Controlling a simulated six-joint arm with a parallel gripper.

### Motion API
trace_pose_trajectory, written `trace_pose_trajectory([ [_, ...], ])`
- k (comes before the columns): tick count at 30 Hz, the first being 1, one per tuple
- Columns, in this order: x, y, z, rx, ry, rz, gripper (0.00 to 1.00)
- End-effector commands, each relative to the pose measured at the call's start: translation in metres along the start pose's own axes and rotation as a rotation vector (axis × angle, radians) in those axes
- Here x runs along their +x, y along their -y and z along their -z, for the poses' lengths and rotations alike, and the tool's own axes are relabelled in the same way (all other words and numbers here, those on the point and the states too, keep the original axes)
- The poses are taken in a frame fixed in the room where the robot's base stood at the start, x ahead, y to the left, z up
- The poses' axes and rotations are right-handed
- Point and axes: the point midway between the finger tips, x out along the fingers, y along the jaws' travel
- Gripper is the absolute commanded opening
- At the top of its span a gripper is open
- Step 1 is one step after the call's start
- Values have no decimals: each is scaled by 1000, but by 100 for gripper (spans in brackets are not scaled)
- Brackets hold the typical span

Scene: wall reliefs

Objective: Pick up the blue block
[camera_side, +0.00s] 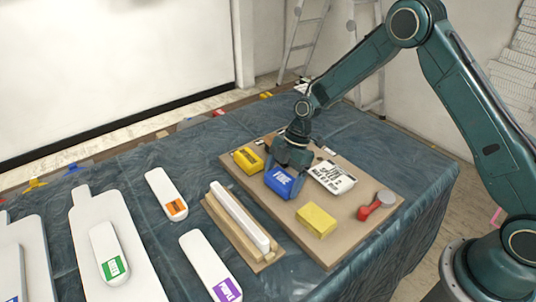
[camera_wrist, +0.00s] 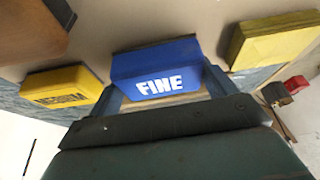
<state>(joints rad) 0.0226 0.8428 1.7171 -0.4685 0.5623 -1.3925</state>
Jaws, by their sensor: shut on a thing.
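The blue block (camera_side: 284,182) carries the white word FINE and is at the middle of the brown board (camera_side: 340,246) in the side view. In the wrist view the blue block (camera_wrist: 158,72) sits between the two fingers. My gripper (camera_side: 288,165) comes down from above and is shut on the blue block. In the wrist view my gripper (camera_wrist: 162,84) has one finger at each end of the block. I cannot tell whether the block touches the board.
A yellow labelled block (camera_side: 248,160) is close on the left, a plain yellow block (camera_side: 316,221) in front. A long white bar (camera_side: 239,216) lies on wood at left.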

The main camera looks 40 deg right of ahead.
Motion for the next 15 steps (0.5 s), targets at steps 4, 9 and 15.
trace_pose_trajectory([
  [4, -18, 0, 7, 0, 1, -4, 59],
  [9, -47, -1, 19, -1, 1, -5, 59],
  [15, -87, -1, 36, -1, 1, -6, 59],
])
